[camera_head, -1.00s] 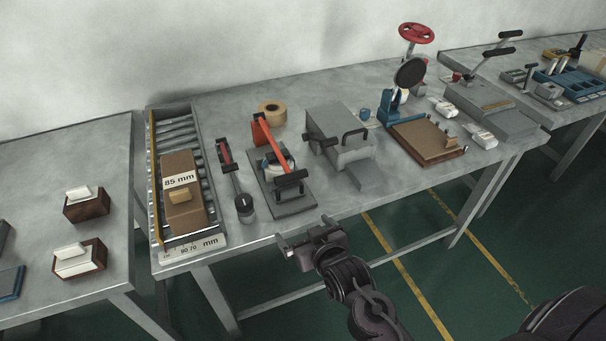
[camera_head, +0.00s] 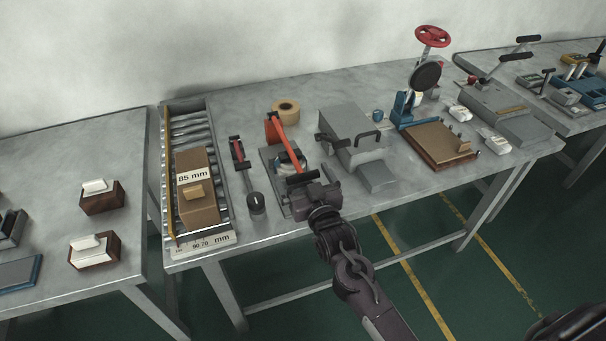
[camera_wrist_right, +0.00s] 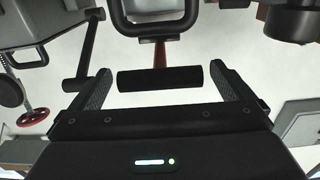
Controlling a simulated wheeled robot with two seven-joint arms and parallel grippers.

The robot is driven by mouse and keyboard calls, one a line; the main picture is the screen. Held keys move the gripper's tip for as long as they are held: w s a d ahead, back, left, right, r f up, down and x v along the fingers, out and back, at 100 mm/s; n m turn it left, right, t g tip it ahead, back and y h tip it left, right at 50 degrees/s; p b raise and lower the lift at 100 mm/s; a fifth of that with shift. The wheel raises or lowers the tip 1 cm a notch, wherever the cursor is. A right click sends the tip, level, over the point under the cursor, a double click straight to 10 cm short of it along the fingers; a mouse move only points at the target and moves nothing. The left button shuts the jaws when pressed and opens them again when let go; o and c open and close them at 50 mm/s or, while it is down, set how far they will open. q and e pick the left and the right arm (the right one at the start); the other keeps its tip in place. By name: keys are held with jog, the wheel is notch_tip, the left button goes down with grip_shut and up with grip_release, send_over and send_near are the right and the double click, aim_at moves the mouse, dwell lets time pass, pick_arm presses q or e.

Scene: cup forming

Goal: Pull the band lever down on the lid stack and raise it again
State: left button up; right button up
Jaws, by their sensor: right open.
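The band lever (camera_head: 283,135) is a red arm sloping from a red post at the back down over the lid stack (camera_head: 290,163) to a black cross handle at the front. The stack is pale with some blue, partly covered by the lever. My right gripper (camera_head: 306,187) is at the black handle (camera_head: 303,177). In the right wrist view my open fingers (camera_wrist_right: 160,88) stand at either end of the black handle (camera_wrist_right: 160,78), with visible gaps. A reddish stem runs from the handle. My left gripper is not in view.
Left of the lever stand a black-knobbed tool (camera_head: 255,203) and a roller tray (camera_head: 222,200) with a cardboard box (camera_head: 198,205). A grey handled machine (camera_head: 350,140) stands close on the right. A tape roll (camera_head: 286,108) lies behind.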

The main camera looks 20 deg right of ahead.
jog(key=shift+w, duration=0.3)
